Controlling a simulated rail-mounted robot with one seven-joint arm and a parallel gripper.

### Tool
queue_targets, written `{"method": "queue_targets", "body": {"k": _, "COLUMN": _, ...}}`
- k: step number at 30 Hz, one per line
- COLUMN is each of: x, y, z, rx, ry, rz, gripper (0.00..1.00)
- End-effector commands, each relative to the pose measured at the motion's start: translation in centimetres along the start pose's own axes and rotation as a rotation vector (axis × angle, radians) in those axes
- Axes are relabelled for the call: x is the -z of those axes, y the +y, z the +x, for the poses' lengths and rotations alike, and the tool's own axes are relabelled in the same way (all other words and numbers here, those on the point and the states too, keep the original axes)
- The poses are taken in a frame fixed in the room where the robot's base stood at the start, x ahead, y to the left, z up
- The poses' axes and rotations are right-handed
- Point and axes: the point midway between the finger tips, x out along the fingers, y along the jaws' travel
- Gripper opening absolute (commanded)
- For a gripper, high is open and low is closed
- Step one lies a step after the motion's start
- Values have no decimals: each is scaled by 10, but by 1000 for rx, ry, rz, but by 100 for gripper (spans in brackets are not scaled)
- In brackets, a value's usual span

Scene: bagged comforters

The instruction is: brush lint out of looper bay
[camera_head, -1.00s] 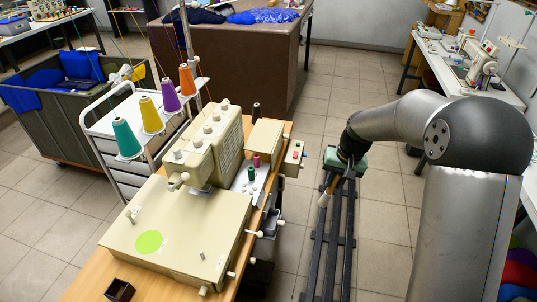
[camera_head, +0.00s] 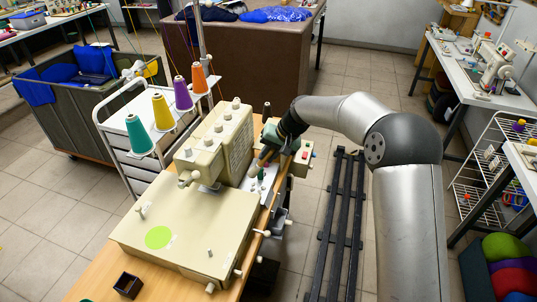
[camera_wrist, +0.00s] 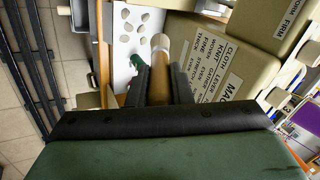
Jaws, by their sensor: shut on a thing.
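The cream sewing machine (camera_head: 185,235) stands on a wooden table, with a bright green dot on its flat front cover. Its looper bay, a pale recessed area (camera_head: 258,186) with small green and white parts, lies on the machine's right side. My gripper (camera_head: 267,158) is over that bay, pointing down. In the wrist view my gripper (camera_wrist: 159,80) is shut on a brush (camera_wrist: 158,90) with a wooden handle and a pale tip. The tip points at a white plate with several holes (camera_wrist: 124,45); I cannot tell whether it touches. A green piece shows beside the left finger.
Thread cones (camera_head: 163,112) stand on a white trolley behind the machine. A small dark box (camera_head: 128,285) sits at the table's front. A control box with a red button (camera_head: 304,155) is close to my gripper. Dark floor rails (camera_head: 342,215) lie to the right.

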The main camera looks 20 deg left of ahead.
Motion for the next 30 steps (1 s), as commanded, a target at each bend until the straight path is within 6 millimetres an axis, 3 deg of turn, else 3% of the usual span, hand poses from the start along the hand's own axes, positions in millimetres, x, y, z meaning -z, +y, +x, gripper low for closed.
{"method": "queue_targets", "body": {"k": 30, "x": -6, "y": 19, "z": 61, "rx": 0, "ry": 0, "rz": 0, "gripper": 0}}
